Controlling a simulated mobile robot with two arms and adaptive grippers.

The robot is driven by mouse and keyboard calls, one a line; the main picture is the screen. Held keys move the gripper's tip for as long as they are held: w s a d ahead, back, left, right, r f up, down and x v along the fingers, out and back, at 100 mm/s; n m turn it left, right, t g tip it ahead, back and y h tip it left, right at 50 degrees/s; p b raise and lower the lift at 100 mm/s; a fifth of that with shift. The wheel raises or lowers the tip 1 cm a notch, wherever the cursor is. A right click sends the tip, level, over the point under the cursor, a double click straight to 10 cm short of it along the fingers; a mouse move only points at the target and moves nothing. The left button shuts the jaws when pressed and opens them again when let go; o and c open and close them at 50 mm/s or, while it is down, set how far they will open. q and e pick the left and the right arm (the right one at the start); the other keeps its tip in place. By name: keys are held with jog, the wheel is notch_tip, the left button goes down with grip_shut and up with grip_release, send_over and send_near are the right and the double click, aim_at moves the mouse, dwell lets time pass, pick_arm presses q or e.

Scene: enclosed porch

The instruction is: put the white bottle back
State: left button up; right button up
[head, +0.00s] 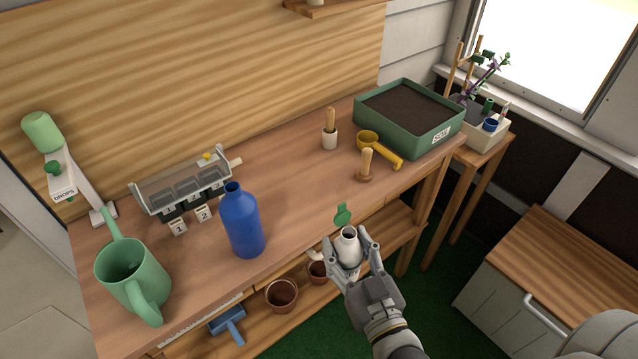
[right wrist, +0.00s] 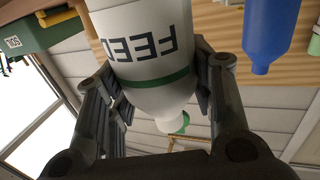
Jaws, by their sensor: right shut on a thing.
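The white bottle (head: 349,248) is between the fingers of my right gripper (head: 350,257), in front of the workbench's front edge. In the right wrist view the bottle (right wrist: 140,45) fills the space between the fingers (right wrist: 155,90). It has dark FEED lettering, a green band and a narrowing neck. A small green piece (head: 343,215) shows beside its mouth; I cannot tell how it joins the bottle. The fingers hide part of the bottle's sides. My left gripper is not in view.
The workbench (head: 290,210) bears a blue bottle (head: 241,220), a green watering can (head: 132,275), a numbered rack (head: 185,190), wooden-handled tools, a yellow scoop (head: 370,141) and a soil tray (head: 372,126). A lower shelf holds pots (head: 281,293). A DROPS stand (head: 64,178) is at left.

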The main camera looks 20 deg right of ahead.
pick_arm(q)
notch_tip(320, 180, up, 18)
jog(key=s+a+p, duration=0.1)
jog(key=p, duration=1.5)
pick_arm(e)
jog(key=w+a+r+n+y, duration=0.1)
jog(key=w+a+r, duration=0.2)
jog(key=r, duration=0.4)
jog(key=w+a+r+y, duration=0.1)
jog(key=w+a+r, duration=0.2)
jog(key=r, duration=0.4)
jog(key=w+d+f+b, duration=0.2)
jog(key=w+f+b, duration=0.2)
jog(key=b, duration=0.2)
jog(key=w+d+f+b, duration=0.1)
jog(key=w+f+b, duration=0.3)
jog(key=f+b, duration=0.1)
jog(key=w+d+f+b, duration=0.2)
jog(key=w+f+b, duration=0.2)
jog(key=b, duration=0.2)
jog(key=shift+w+d+f+b, duration=0.25)
jog(key=shift+d+f+b, duration=0.1)
jog(key=shift+f, duration=0.05)
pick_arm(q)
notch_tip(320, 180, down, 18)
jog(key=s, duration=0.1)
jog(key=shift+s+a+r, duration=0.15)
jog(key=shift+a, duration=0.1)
pick_arm(e)
jog(key=shift+r, duration=0.15)
